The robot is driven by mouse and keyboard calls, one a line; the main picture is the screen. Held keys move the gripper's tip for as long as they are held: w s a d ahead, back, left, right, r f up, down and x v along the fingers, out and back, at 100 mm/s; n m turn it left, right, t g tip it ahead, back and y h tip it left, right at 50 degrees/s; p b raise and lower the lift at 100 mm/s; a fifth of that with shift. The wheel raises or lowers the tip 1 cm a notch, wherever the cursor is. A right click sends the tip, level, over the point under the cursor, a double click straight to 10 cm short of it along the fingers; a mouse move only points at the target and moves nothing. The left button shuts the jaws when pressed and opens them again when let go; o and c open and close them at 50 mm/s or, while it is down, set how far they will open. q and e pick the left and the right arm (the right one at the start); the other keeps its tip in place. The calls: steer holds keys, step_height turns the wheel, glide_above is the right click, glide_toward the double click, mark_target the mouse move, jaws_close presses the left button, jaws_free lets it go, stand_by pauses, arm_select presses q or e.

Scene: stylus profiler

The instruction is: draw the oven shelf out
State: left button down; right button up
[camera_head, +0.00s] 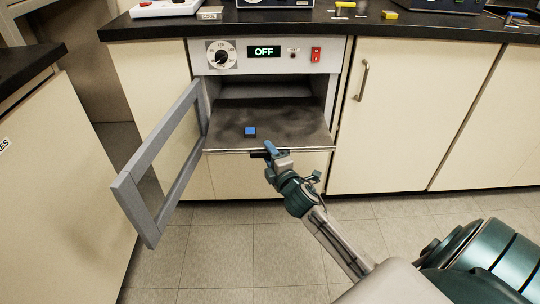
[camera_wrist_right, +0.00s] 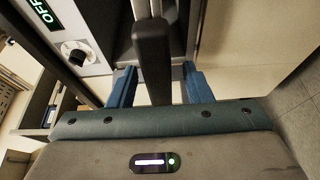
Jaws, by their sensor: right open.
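The oven (camera_head: 275,55) is open under the counter. Its dark shelf (camera_head: 290,122) lies level at the opening, with a light front edge and a small blue block (camera_head: 250,132) on it. My right gripper (camera_head: 270,148) is at the middle of the shelf's front edge. In the right wrist view my right gripper (camera_wrist_right: 160,85) is open, with one blue finger on each side of a black handle (camera_wrist_right: 153,50). Visible gaps separate the fingers from the handle. In the head view the gripper hides most of the handle. My left gripper is out of view.
The grey-framed oven door (camera_head: 150,185) stands open to the left. The oven display (camera_head: 264,51) reads OFF, between a dial and a red switch. Cream cupboards (camera_head: 400,110) flank the oven. The tiled floor (camera_head: 225,250) in front is clear.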

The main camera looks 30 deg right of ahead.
steer(key=s+a, duration=0.1)
steer(key=s, duration=0.9)
steer(key=shift+s+a, duration=0.35)
